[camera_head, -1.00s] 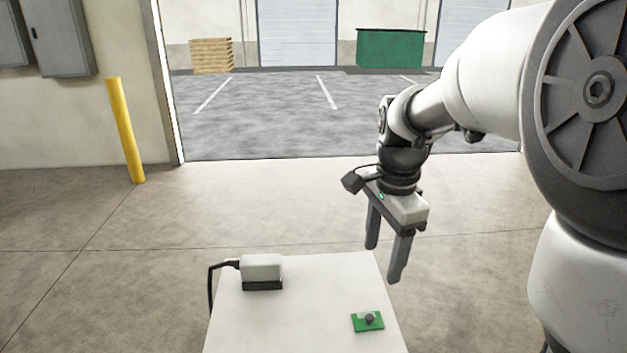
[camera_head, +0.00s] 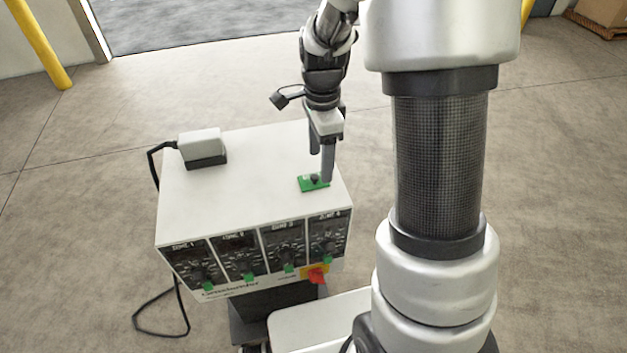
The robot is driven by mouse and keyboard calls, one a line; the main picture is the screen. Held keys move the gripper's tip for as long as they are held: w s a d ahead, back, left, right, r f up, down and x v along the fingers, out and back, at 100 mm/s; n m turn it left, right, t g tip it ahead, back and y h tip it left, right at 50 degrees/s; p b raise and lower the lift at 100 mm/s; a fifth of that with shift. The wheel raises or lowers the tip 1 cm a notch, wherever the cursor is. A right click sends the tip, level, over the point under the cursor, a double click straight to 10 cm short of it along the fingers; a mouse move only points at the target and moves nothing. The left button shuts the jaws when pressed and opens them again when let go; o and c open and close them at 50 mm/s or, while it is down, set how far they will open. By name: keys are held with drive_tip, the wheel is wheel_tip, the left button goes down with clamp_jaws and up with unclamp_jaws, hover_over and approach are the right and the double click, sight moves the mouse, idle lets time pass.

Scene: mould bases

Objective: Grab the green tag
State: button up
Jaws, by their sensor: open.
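The green tag (camera_head: 306,184) lies flat on the white top of a control box (camera_head: 240,175), near its right front edge. A small dark knob-like piece sits on the tag. My gripper (camera_head: 322,178) points down at the tag, with its fingers apart. One finger stands at the tag's right side and covers part of it. The other finger shows just behind the tag. I cannot tell whether the fingers touch the tag.
A grey-white block with a black base (camera_head: 203,148) and a cable stands at the box top's back left. The box's front carries dials, green buttons and a red switch (camera_head: 317,275). A yellow post (camera_head: 38,42) stands at the far left. The middle of the top is clear.

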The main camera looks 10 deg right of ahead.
sight(314, 178)
drive_tip(key=f, duration=0.5)
drive_tip(key=shift+w+a, duration=0.25)
drive_tip(key=c, duration=1.1)
